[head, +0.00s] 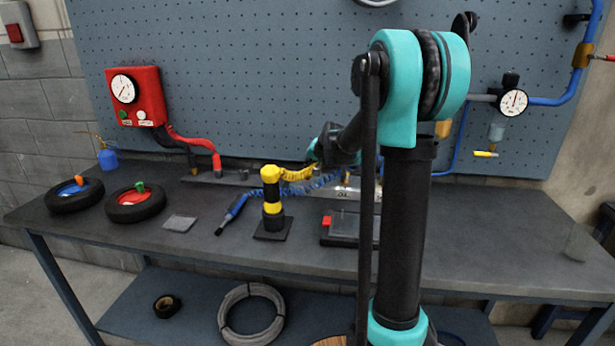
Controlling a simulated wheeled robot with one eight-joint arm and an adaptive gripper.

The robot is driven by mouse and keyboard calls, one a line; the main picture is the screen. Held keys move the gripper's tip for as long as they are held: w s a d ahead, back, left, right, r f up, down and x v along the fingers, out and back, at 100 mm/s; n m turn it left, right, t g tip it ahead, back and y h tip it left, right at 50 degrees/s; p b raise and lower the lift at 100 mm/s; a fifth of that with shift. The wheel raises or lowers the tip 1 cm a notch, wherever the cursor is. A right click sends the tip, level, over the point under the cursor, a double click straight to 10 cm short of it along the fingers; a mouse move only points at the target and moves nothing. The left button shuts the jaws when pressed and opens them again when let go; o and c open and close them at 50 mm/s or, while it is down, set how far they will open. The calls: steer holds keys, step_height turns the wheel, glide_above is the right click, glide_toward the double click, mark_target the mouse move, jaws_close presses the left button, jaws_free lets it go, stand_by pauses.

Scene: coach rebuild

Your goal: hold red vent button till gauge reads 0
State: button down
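A red wall box (136,97) hangs at the left of the pegboard. It carries a round white gauge (123,88), a green button (123,115) and a white button (141,115); its needle reading is too small to tell. A red block (327,221) sits on a dark device (340,238) on the bench; I cannot tell if it is the vent button. A second round gauge (514,102) is on the pipe at right. My teal and black arm crosses the middle, its far end above the bench near a yellow coil. My gripper's fingers cannot be made out.
On the bench (470,236) are two wheels, blue-centred (74,194) and red-centred (135,202), a grey pad (179,223), a blue-handled tool (232,213) and a yellow-black cylinder (272,205). A grey box with a red switch (14,32) is at upper left.

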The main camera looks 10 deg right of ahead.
mark_target(309, 176)
stand_by(0.7)
steer(key=shift+f, duration=0.4)
steer(key=shift+f, duration=0.55)
stand_by(0.7)
stand_by(2.9)
steer(key=shift+r, duration=0.95)
steer(key=shift+r, duration=0.1)
steer(key=shift+r, duration=2.4)
